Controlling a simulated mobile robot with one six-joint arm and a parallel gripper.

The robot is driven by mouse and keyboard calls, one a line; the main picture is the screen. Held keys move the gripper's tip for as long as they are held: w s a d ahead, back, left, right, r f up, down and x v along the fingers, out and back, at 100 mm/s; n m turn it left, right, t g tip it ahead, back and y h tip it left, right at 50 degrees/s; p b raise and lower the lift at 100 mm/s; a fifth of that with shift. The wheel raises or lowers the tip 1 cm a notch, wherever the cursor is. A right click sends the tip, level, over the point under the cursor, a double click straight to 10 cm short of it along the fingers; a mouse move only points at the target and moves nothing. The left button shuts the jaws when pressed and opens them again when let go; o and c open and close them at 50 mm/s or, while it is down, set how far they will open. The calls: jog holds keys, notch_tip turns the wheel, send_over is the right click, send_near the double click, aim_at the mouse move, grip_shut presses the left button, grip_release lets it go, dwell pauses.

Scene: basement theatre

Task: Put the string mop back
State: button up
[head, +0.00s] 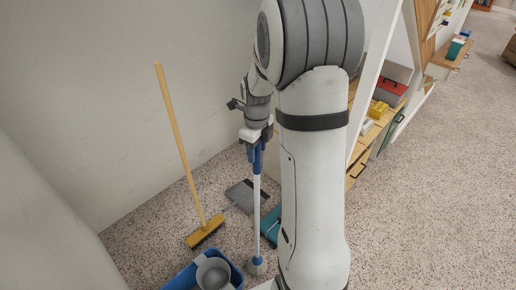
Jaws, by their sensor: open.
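A mop with a white shaft (257,205) and a blue grip at its top stands upright in the head view. Its pale head (257,266) with a blue collar is low down near the floor; its strands are too small to make out. My gripper (257,140) is open at the upper end of the blue grip, with its fingers pointing down. Fingers and grip overlap in the picture; I cannot tell whether they touch. My arm covers the area just right of the mop.
A broom (177,140) with a yellow head leans on the wall at left. A grey dustpan (241,193) and a teal item (271,226) lie near the mop. A blue bucket (178,280) holding a grey pot stands in front. Shelves (372,135) stand at right; open floor lies beyond.

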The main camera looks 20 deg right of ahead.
notch_tip(320, 180, up, 12)
jog(key=shift+f, duration=0.2)
jog(key=shift+r, duration=0.25)
jog(key=shift+s+a+r+n, duration=0.25)
jog(key=shift+s+n, duration=0.05)
jog(key=shift+n, duration=0.1)
jog(key=s+a+n+t, duration=0.1)
jog(key=s+a+n, duration=0.3)
jog(key=s+n, duration=0.5)
jog(key=s+a+n+t, duration=0.2)
jog(key=s+a+n, duration=0.3)
jog(key=s+n, duration=0.5)
jog(key=shift+s+n, duration=0.2)
jog(key=shift+n, duration=4.4)
jog(key=shift+a, duration=0.1)
